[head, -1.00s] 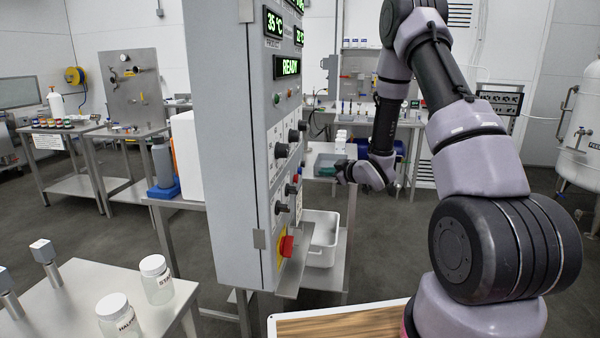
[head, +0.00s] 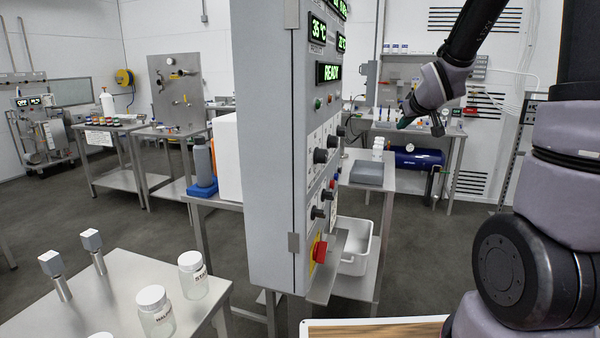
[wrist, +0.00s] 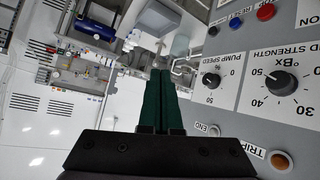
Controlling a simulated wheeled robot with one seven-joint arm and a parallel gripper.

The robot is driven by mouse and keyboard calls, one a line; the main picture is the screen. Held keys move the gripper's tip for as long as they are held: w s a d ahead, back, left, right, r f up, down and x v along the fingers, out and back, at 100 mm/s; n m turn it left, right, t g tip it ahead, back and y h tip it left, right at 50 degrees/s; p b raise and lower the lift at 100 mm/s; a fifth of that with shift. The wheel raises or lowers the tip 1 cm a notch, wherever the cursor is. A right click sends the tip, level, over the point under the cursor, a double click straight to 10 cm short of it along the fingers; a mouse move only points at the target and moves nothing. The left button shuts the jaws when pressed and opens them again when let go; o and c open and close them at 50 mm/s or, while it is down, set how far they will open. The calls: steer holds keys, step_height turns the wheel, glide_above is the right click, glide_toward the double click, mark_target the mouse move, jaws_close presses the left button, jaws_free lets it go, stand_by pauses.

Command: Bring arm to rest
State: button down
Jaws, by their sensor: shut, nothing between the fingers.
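My gripper (head: 421,125) is raised to the right of the grey control cabinet (head: 266,150) in the head view, apart from it as far as I can see. In the wrist view, my gripper (wrist: 159,75) shows two dark green fingers side by side, shut with nothing between them. My arm folds up from the right side of the head view, and its upper part leaves the top of the picture. The cabinet's knobs and labels fill the right of the wrist view.
The cabinet front carries knobs and a red switch (head: 320,252). A white tub (head: 356,262) sits on a low shelf behind it. A steel table with jars (head: 193,283) stands at the lower left. A blue tank (head: 418,160) is under the back bench. Grey floor is open at left.

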steer(key=s+a+r+m+g, duration=0.1)
steer(key=s+r+m, duration=0.1)
steer(key=s, duration=0.7)
steer(key=s+a+r+m+g+y, duration=0.1)
steer(key=s+a+r+m, duration=0.1)
steer(key=s, duration=0.8)
steer(key=s+a+r+m+g+y, duration=0.1)
steer(key=s+a+r+m+g, duration=0.1)
steer(key=s, duration=0.8)
steer(key=shift+s+r+m, duration=0.15)
steer(key=shift+r+m, duration=0.25)
steer(key=shift+r, duration=0.45)
